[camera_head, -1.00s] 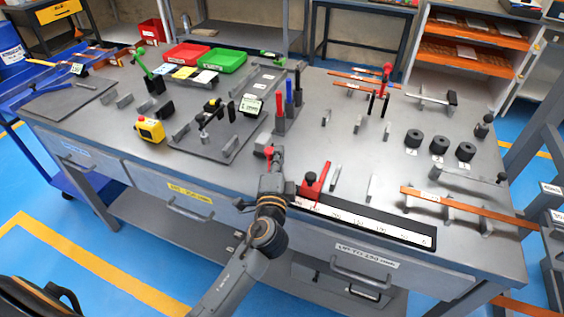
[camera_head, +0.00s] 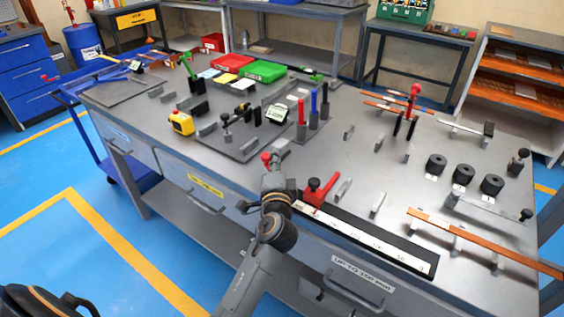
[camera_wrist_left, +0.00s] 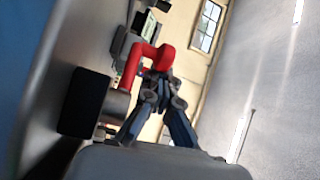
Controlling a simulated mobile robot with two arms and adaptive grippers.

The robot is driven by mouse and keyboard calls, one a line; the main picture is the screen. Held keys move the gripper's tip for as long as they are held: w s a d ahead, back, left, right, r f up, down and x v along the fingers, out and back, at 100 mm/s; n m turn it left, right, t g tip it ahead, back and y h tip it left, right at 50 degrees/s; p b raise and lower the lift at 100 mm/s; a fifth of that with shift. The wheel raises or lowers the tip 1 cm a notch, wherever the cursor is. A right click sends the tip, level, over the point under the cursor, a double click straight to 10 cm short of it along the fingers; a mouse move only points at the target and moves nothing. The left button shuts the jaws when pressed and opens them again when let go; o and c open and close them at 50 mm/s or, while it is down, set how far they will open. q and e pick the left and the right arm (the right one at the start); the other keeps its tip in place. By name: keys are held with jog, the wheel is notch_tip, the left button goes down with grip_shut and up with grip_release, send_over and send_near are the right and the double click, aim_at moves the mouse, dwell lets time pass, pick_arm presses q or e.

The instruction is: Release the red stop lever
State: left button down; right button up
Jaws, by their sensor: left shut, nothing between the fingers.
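A red stop (camera_head: 318,193) with a black knob sits at the left end of the black scale rail on the bench's front edge. Just left of it, my left gripper (camera_head: 270,168) is at the front edge, shut and empty. A small red end (camera_head: 266,157) shows at its fingertips. In the left wrist view, a bent red lever (camera_wrist_left: 150,54) with a rounded end is close to the shut left fingers (camera_wrist_left: 160,84). I cannot tell whether they touch. A black cylinder (camera_wrist_left: 84,102) is beside the lever there.
The black scale rail (camera_head: 370,238) runs right along the front edge. Behind are upright red and blue handles (camera_head: 314,98), a yellow box (camera_head: 181,123) and black cylinders (camera_head: 464,173). A copper bar (camera_head: 480,242) lies at the right on supports.

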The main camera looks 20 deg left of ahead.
pick_arm(q)
jog(key=shift+s+a+f, duration=0.15)
jog(key=shift+s+a, duration=0.1)
jog(key=shift+a, duration=0.35)
jog(key=shift+s, duration=0.15)
pick_arm(e)
jog(key=shift+a+r, duration=0.1)
jog(key=shift+a, duration=0.5)
jog(key=shift+d, duration=0.1)
pick_arm(q)
jog(key=v, duration=1.2)
